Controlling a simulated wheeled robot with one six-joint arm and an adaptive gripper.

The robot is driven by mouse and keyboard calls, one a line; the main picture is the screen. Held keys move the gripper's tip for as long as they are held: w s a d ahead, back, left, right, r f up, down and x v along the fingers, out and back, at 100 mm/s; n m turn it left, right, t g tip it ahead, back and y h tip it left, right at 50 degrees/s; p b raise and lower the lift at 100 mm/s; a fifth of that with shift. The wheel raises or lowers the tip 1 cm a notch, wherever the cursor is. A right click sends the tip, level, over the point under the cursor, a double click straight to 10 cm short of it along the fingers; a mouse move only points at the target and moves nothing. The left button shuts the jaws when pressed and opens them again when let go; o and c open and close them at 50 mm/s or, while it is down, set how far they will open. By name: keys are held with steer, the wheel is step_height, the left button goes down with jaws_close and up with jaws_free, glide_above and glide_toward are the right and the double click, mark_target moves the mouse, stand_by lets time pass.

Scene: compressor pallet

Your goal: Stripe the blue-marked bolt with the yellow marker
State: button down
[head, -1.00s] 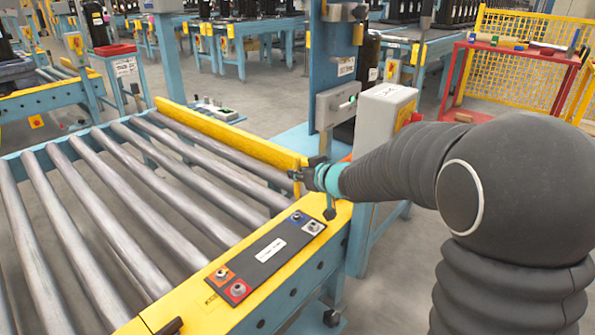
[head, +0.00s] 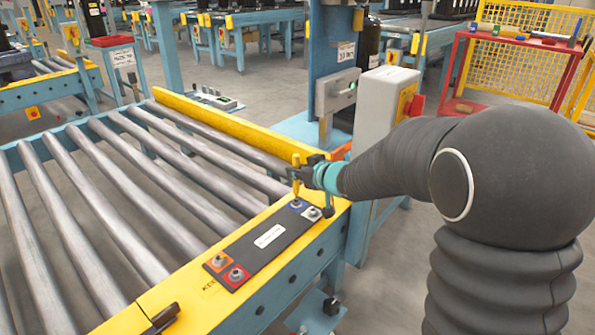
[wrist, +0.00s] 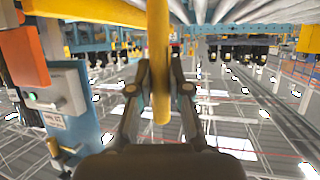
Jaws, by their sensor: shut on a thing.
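My gripper (head: 297,172) is shut on the yellow marker (head: 297,187), which is held upright. In the head view its lower end is right above or at the blue-marked bolt (head: 296,203); I cannot tell whether they touch. That bolt is at the far end of a dark plate (head: 245,252) on the yellow conveyor rail. In the wrist view the marker (wrist: 158,50) runs vertically between the two fingertips, and the bolt cannot be made out.
A bolt on a grey-white patch (head: 312,213) is right beside the blue one. Orange (head: 216,261) and red (head: 236,274) marked bolts are at the plate's near end. Metal rollers (head: 110,215) lie to the left. A grey box (head: 385,105) stands behind my gripper.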

mark_target(298, 158)
steer(key=shift+f+b, duration=0.35)
steer(key=shift+f, duration=0.15)
stand_by(0.4)
steer(key=shift+r, duration=0.15)
steer(key=shift+r+p, duration=2.4)
steer(key=shift+p, duration=0.05)
